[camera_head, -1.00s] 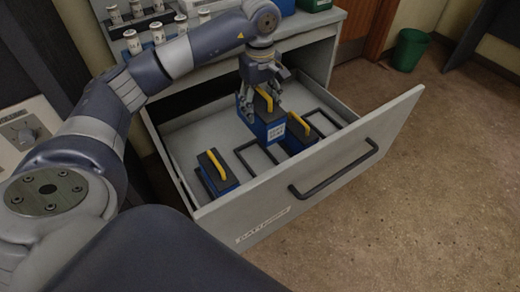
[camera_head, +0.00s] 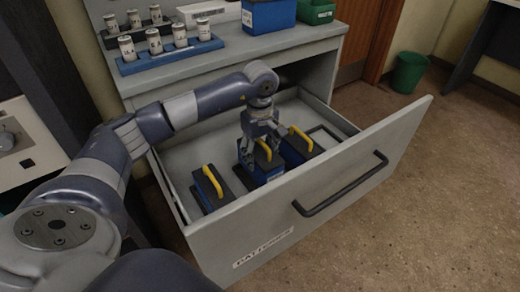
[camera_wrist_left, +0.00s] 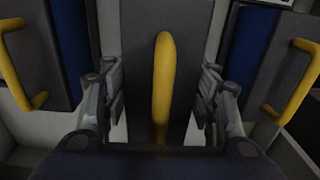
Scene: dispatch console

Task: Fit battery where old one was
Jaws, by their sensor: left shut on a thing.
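A blue battery (camera_head: 266,176) with a dark top and yellow handle is in my left gripper (camera_head: 262,143), in the middle of the open drawer (camera_head: 335,195). It stands upright between a left battery (camera_head: 211,188) and a right battery (camera_head: 296,147) of the same kind. In the left wrist view the held battery's yellow handle (camera_wrist_left: 164,88) runs between the fingers, which are on both sides of it. The drawer's front wall and the neighbours hide its bottom, so I cannot tell if it touches the floor. My right gripper is out of view.
An empty black frame (camera_head: 323,135) lies on the drawer floor at the far right. On the counter above are a blue rack (camera_head: 170,54) with white canisters, a blue box (camera_head: 268,16) and a green box (camera_head: 316,12). A green bin (camera_head: 409,72) stands on the floor.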

